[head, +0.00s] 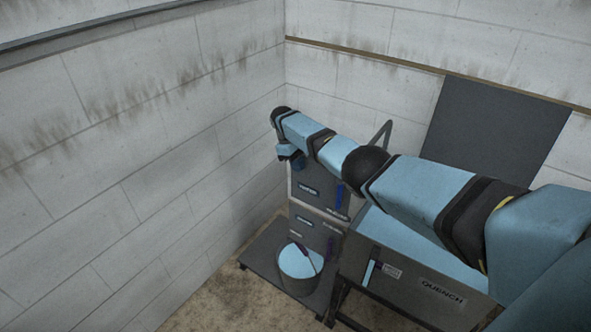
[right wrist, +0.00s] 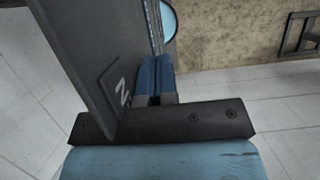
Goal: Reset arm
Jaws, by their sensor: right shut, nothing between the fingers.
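My right arm reaches in from the right in the head view and bends down at its far end. My right gripper (head: 298,163) hangs there, close to the upper grey cabinet (head: 318,190), whose upper part it partly hides. I cannot tell whether they touch. In the right wrist view the two blue fingers of this gripper (right wrist: 164,62) lie side by side, shut, with nothing held. A dark grey panel with a white letter (right wrist: 100,70) stands close to the left of the fingers. My left gripper is in neither view.
A bucket with a light blue top and a stick (head: 298,268) stands on a low dark platform (head: 262,262). A grey tank marked QUENCH (head: 425,290) stands under my right arm. Pale walls (head: 140,150) close off the left and back. Brown floor (head: 235,305) lies bare in front.

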